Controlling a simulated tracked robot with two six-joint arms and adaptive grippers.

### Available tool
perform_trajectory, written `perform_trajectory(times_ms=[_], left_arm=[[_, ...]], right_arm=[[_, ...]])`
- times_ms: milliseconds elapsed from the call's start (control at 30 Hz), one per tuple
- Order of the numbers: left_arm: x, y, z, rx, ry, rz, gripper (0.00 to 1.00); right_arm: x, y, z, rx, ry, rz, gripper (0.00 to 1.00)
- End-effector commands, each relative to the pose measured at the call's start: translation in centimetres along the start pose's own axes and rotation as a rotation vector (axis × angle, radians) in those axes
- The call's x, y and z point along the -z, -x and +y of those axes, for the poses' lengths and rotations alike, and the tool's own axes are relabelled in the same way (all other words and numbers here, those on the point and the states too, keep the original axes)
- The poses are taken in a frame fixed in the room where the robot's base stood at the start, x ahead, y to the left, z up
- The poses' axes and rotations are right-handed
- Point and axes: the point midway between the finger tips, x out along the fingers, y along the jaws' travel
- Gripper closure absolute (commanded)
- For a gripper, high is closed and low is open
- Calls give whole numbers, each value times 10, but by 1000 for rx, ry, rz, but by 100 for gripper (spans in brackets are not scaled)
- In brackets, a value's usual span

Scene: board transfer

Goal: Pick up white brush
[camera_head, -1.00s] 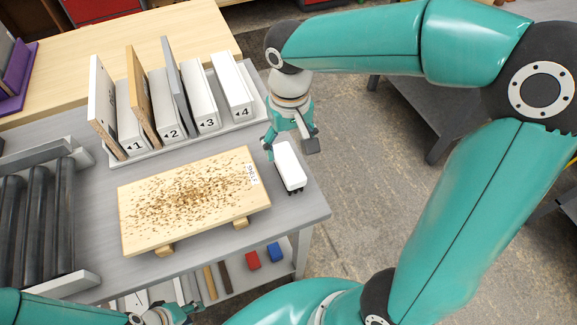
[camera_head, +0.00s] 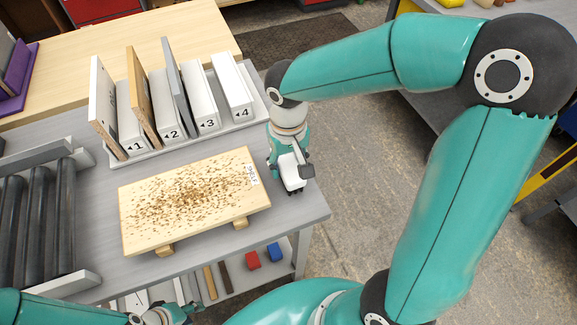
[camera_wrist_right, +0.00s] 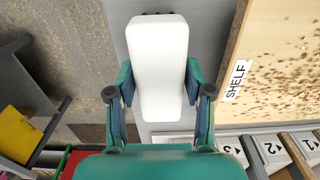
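The white brush (camera_head: 292,171) is a white block with dark bristles at its lower end, lying on the grey table near its right edge. My right gripper (camera_head: 291,168) is over it with a finger on each side. In the right wrist view the brush (camera_wrist_right: 159,55) lies between the fingers (camera_wrist_right: 160,85), whose pads appear to press its two long sides, with no clear gap. It appears still on the table. My left gripper (camera_head: 177,314) is at the bottom edge of the head view, away from the brush; its fingers are too small to judge.
A wooden board labelled SHELF (camera_head: 190,200), strewn with brown chips, lies left of the brush. A white rack (camera_head: 185,140) with numbered slots and upright boards stands behind. Black rollers (camera_head: 38,225) are at the left. Red and blue blocks (camera_head: 252,260) lie on a lower shelf.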

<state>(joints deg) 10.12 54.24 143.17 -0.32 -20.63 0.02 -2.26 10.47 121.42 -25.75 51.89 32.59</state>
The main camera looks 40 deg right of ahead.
Motion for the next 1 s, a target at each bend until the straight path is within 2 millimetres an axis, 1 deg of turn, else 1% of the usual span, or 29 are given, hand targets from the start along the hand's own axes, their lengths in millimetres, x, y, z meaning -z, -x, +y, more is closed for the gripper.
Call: perform_trajectory(times_ms=[33, 167, 200, 233, 467, 667, 767, 867, 967, 1000], left_arm=[[0, 0, 0, 0, 0, 0, 60], [0, 0, 0, 0, 0, 0, 60], [0, 0, 0, 0, 0, 0, 60], [0, 0, 0, 0, 0, 0, 60], [0, 0, 0, 0, 0, 0, 60], [0, 1, 0, 0, 0, 0, 60], [0, 1, 0, 0, 0, 0, 60], [0, 2, 1, 0, 0, 0, 60], [0, 3, 1, 0, 0, 0, 60], [0, 4, 1, 0, 0, 0, 60]], right_arm=[[0, 0, 0, 0, 0, 0, 62], [0, 0, 0, 0, 0, 0, 84], [0, 0, 0, 0, 0, 0, 91], [0, 0, 0, 0, 0, 1, 93], [0, 1, 0, 0, 0, 1, 93], [1, 9, 0, 0, 1, 4, 93], [1, 19, 0, 0, 1, 4, 93], [1, 34, -1, 2, 1, 6, 93], [2, 56, -1, 2, 1, 8, 93], [2, 66, -1, 3, 1, 9, 93]])
